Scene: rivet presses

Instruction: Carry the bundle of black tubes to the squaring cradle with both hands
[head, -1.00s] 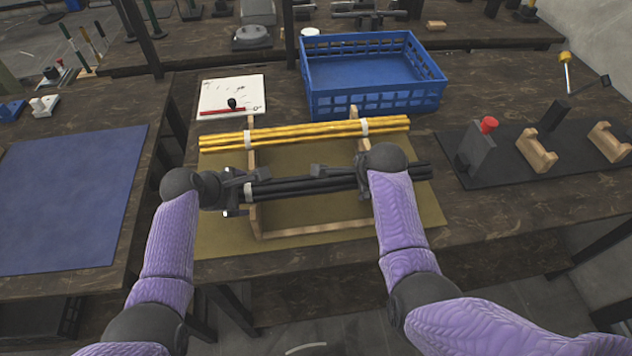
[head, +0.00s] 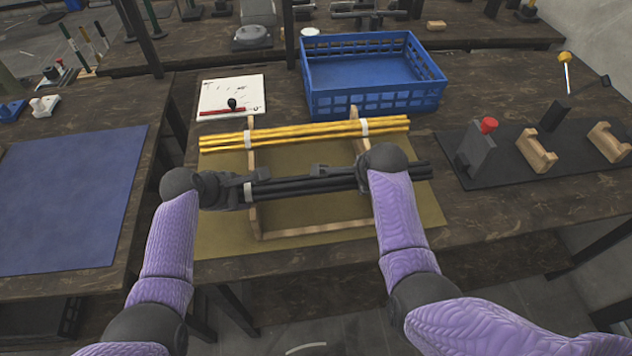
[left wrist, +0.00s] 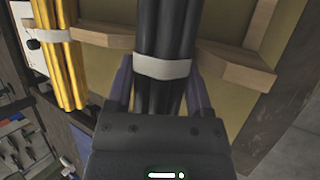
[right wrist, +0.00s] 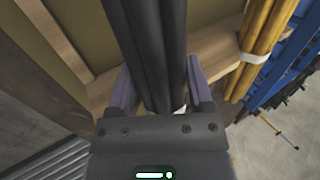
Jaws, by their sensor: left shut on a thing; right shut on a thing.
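The bundle of black tubes (head: 305,186) lies across the wooden rack (head: 300,231) on an olive mat, with white bands near its ends. My left gripper (head: 245,188) is shut on its left end, close to a white band (left wrist: 163,67). My right gripper (head: 361,172) is shut on its right part; the tubes (right wrist: 155,45) run between its fingers in the right wrist view. I cannot tell whether the bundle is clear of the rack. The squaring cradle seems to be the dark base (head: 510,172) at right, with wooden notched blocks (head: 536,152) and a red-knobbed plate (head: 478,152).
A yellow tube bundle (head: 305,132) lies on the rack just behind the black one. A blue crate (head: 375,105) stands behind it, with a white board (head: 230,95) to its left. A yellow-tipped upright (head: 566,70) stands at far right. Bare tabletop lies in front of the cradle.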

